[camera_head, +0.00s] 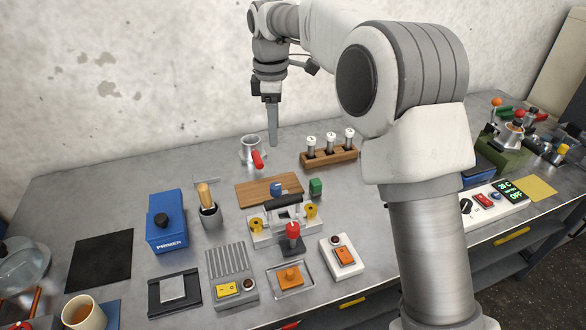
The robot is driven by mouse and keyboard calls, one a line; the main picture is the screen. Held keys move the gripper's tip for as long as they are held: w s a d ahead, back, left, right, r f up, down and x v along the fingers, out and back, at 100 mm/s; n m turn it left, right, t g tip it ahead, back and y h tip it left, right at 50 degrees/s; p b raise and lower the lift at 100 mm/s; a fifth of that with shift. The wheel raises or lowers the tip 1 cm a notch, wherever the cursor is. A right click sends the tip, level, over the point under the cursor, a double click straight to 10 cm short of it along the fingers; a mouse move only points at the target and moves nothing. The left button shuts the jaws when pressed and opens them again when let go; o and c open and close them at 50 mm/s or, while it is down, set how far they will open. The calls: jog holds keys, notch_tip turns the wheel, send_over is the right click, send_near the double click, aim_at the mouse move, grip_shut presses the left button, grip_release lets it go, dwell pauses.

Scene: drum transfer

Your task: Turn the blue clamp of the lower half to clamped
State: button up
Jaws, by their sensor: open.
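A small blue part (277,188), which looks like the blue clamp, shows behind the dark bar of the pale fixture (285,232), against the wooden board (255,190). It is small and partly hidden, so I cannot tell which way it is turned. The fixture has a yellow knob at each side, the left one (256,223) and the right one (310,211). My gripper (273,138) points down, open, above the back of the table. It is apart from the blue part, behind and above it, and seen edge-on.
A metal cup with a red handle (251,150) stands below and left of my gripper. A wooden rack (331,158) with white-topped pieces is to the right. A green block (316,186) and a red-knobbed lever (292,231) are close to the fixture. A blue PRIMER box (166,225) stands left.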

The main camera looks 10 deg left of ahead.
jog(key=w+f, duration=0.1)
jog(key=b, duration=0.1)
send_near(276, 185)
jog(key=shift+n, duration=0.4)
notch_tip(276, 185, down, 9)
jog(key=shift+f, duration=0.15)
grip_shut()
